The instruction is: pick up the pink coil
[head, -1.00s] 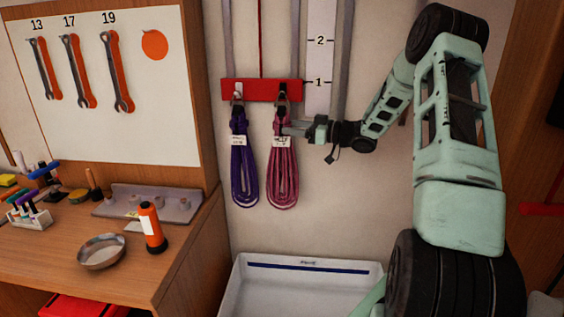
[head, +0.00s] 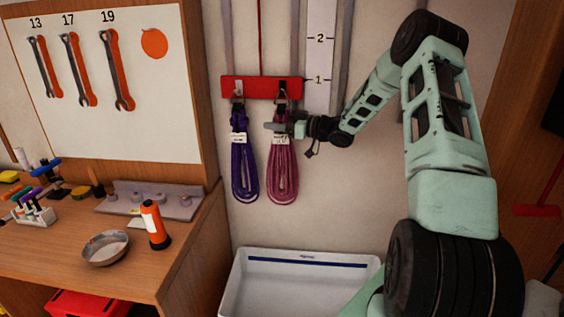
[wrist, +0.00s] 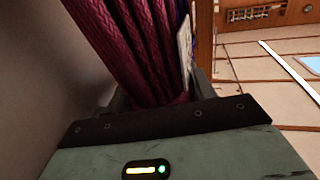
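The pink coil (head: 283,174) hangs by its dark top strap from a hook on the red wall rack (head: 250,88), with a white tag near its upper part. My gripper (head: 275,127) is at the coil's upper part, near the tag, coming from the right. In the wrist view, the pink strands (wrist: 135,45) run down between the two fingers of my gripper (wrist: 160,97), with the tag edge near the right finger. I cannot tell whether the fingers press on the strands.
A purple coil (head: 244,172) with a white tag hangs close to the left of the pink one. A white bin (head: 300,259) stands below. A wooden workbench (head: 190,238) with a bowl (head: 105,248) and an orange flashlight (head: 155,224) is at the left.

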